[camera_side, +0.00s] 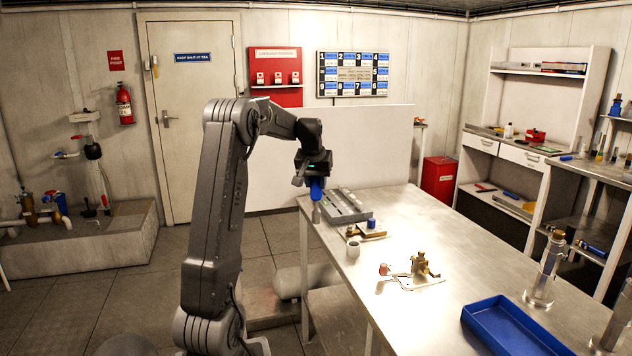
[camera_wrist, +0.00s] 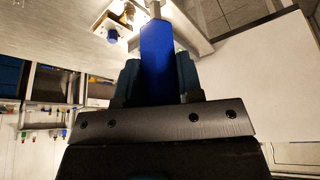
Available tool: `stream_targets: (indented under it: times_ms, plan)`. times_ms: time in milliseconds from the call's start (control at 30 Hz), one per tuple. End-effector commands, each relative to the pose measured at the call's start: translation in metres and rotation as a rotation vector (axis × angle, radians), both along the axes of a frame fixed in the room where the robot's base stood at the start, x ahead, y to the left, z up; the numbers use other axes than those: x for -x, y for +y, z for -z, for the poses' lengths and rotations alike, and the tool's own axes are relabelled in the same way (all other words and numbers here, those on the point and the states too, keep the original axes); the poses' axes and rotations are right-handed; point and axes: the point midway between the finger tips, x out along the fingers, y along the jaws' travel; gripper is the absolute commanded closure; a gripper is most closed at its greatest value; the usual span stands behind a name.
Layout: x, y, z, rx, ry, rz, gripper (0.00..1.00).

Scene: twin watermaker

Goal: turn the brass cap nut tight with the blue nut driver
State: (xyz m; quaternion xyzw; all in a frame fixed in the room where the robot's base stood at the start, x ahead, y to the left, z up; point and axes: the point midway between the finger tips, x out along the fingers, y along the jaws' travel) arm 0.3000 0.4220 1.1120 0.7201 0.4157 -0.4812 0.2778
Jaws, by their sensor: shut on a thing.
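My gripper (camera_side: 314,173) is shut on the blue handle of the nut driver (camera_side: 316,189). The driver hangs upright, its steel shaft pointing down, beside the left end of the grey rack near the bench's far left corner. In the wrist view, the blue nut driver (camera_wrist: 158,55) sits between the fingers of my gripper (camera_wrist: 158,82). A brass fitting (camera_side: 420,264) stands on a light plate on the bench, to the right of and nearer than my gripper. The cap nut is too small to tell apart from the brass fitting.
The grey rack (camera_side: 345,207) lies close beside the driver. A small block with brass and blue parts (camera_side: 371,231), a grey cup (camera_side: 353,249) and a small reddish piece (camera_side: 385,269) lie between it and the fitting. A blue tray (camera_side: 480,318) lies at the near right.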

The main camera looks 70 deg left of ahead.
Motion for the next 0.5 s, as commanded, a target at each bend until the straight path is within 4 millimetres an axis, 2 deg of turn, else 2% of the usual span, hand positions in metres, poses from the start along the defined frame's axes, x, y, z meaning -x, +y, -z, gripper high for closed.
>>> stream_targets:
  times_ms: [133,233,367,500]
  plan:
    - [-0.01,-0.002,-0.001,-0.002,-0.001,-0.001,1.0]
    - [-0.033,-0.008,-0.002,-0.001,0.0,-0.012,1.0]
    - [-0.082,-0.026,-0.005,-0.002,-0.001,-0.049,1.0]
    - [-0.141,-0.058,-0.007,-0.004,0.0,-0.116,1.0]
